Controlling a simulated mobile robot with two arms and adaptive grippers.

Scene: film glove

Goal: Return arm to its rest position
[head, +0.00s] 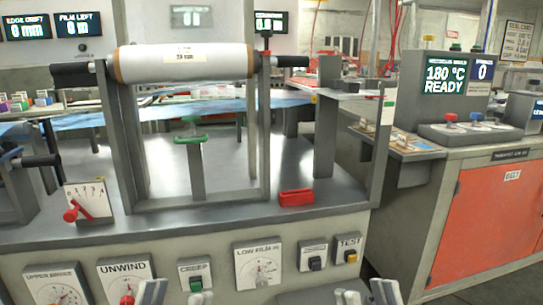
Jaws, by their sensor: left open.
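My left gripper (176,294) shows only at its fingertips, at the bottom edge left of centre, in front of the control panel. Its fingers are apart with nothing seen between them. My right gripper (367,294) shows at the bottom edge right of centre. Its fingertips are also apart, with nothing seen between them. Most of both grippers and the arms lies below the picture.
A machine front with an UNWIND dial (127,277), a CREEP switch (195,274) and a LOW FILM dial (258,265) stands close ahead. Above are a white film roll (185,64) and a red block (296,197). An orange-doored cabinet (485,225) stands at the right.

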